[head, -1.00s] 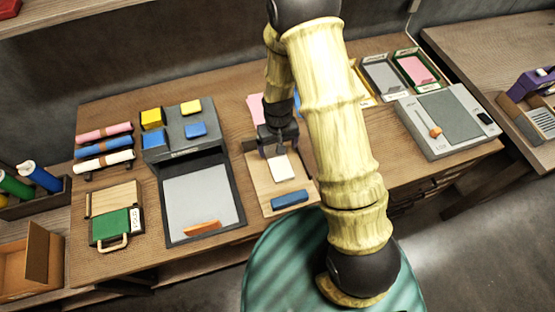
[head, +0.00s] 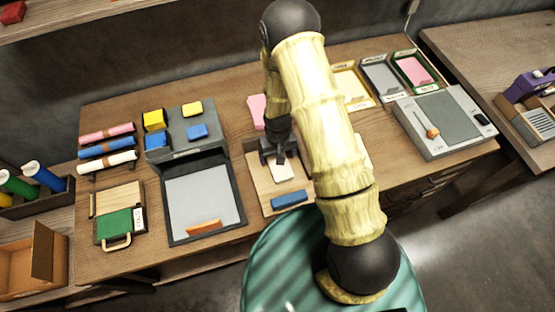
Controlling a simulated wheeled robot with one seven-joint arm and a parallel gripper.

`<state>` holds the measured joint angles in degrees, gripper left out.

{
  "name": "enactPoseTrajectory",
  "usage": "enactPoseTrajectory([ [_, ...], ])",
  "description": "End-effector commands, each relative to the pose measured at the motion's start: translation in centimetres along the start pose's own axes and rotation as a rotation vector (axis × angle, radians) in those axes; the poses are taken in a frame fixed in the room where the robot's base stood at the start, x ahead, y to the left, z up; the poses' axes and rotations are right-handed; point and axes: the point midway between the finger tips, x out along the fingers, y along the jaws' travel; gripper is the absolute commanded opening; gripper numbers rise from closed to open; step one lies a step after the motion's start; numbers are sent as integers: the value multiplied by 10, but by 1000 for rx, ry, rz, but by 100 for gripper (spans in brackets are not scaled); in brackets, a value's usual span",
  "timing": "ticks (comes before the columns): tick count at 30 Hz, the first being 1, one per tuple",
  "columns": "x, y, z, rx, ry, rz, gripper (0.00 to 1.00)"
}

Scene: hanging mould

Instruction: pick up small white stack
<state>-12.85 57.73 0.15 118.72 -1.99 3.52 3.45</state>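The small white stack (head: 284,173) lies on a light wooden board (head: 263,183) near the middle of the table, behind a blue block (head: 290,198). My gripper (head: 274,158) is dark and points down at the stack's far edge, covering part of it. One finger appears to overlap that edge. I cannot tell whether it touches the stack or whether the fingers are open or closed. The stack seems to rest flat on the board. My arm hides the board's right side.
A grey-screened box (head: 203,197) with yellow and blue blocks stands left of the board. Labelled trays (head: 381,78) and a grey slider device (head: 447,123) are at the right. A green-and-wood press (head: 117,215) sits left.

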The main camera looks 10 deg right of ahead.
Motion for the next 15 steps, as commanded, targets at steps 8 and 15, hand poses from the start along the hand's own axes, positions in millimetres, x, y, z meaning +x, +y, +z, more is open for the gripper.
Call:
enactPoseTrajectory([
  [8,20,0,0,0,0,0,87],
  [15,20,0,0,0,0,0,87],
])
